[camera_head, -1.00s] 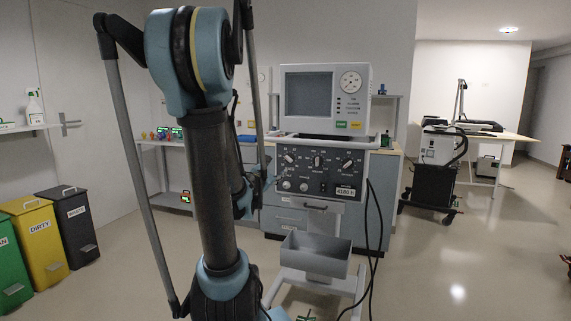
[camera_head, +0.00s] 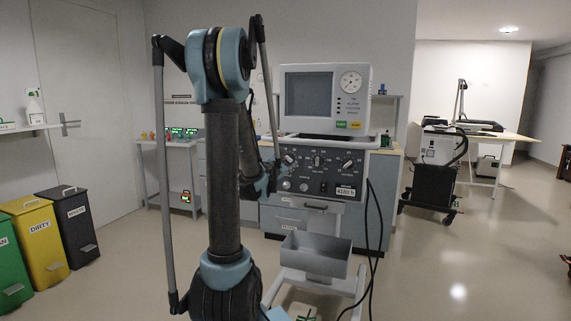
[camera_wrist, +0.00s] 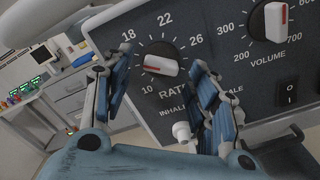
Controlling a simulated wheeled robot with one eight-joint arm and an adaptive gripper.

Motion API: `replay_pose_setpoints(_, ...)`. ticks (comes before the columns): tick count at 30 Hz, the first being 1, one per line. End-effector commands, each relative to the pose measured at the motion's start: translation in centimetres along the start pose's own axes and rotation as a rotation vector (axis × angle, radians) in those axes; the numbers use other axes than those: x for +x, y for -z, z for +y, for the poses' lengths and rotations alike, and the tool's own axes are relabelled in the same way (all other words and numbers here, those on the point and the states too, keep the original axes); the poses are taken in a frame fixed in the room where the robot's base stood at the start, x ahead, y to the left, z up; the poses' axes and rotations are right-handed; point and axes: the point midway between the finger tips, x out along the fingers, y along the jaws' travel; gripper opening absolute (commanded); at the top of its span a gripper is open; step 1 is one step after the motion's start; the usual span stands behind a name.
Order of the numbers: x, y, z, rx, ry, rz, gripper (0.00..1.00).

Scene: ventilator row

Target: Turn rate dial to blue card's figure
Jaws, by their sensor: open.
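The rate dial (camera_wrist: 162,58) is a white bar knob on a dark disc, with figures 10, 18, 22 and 26 showing around it. Its red mark is at the left end, above the 10; a finger covers part of the scale on that side. My gripper (camera_wrist: 158,66) is open, one finger on each side of the dial; I cannot tell whether they touch it. In the head view the gripper is at the left of the ventilator's control panel (camera_head: 328,184). I cannot make out a blue card with a readable figure.
The volume dial (camera_wrist: 270,22) is right of the rate dial, with a rocker switch (camera_wrist: 290,92) below it. A white small knob (camera_wrist: 181,131) sits under the rate dial. A grey tray (camera_head: 315,258) juts out below the panel, and black cables hang right of it.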

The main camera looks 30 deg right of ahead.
Motion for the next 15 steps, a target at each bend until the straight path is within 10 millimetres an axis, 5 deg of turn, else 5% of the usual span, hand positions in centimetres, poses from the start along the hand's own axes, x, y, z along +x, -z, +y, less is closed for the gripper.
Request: replay_pose_setpoints(15, 1.9, 0.0, 0.0, 0.0, 0.0, 0.0, 0.53)
